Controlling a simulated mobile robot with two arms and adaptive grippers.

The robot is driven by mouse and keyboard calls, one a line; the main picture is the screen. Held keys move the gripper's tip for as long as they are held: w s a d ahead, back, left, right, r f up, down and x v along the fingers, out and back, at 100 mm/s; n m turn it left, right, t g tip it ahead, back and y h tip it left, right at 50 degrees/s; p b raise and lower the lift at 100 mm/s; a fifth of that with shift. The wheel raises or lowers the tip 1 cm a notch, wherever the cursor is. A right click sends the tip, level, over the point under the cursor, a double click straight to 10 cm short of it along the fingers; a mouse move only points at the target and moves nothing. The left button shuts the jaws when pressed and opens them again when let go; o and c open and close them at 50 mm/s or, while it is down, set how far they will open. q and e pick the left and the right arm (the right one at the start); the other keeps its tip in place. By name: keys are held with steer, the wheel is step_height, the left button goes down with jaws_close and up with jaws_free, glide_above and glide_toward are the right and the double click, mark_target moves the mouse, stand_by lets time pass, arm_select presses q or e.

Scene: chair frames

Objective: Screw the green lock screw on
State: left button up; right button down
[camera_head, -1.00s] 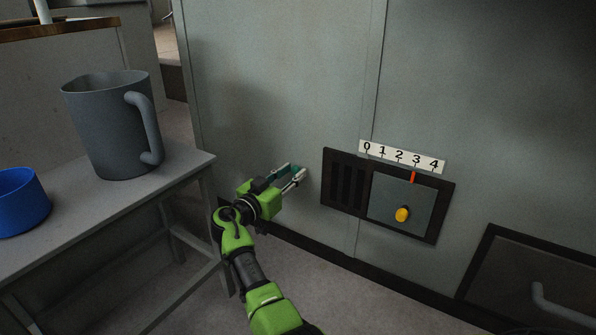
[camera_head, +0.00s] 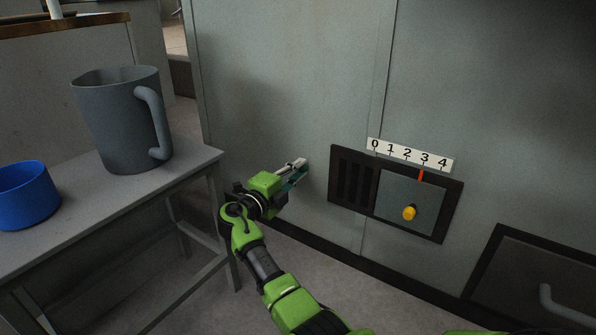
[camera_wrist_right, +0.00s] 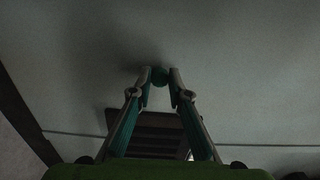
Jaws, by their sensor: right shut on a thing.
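The fingertips are at the grey wall panel (camera_head: 285,110), left of the dark control plate. The screw is hidden by the fingers in the head view. I cannot tell how far it sits in the panel. My left gripper is not in view.
A control plate (camera_head: 352,178) with a yellow knob (camera_head: 409,213), a red pointer and a 0–4 scale (camera_head: 410,155) is right of the gripper. A grey table (camera_head: 190,165) at left holds a grey jug (camera_head: 112,120) and a blue bowl (camera_head: 27,200). A dark recess with a handle is lower right.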

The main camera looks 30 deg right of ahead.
steer(key=c, duration=2.1)
jaws_free()
steer(key=shift+s+f, duration=0.1)
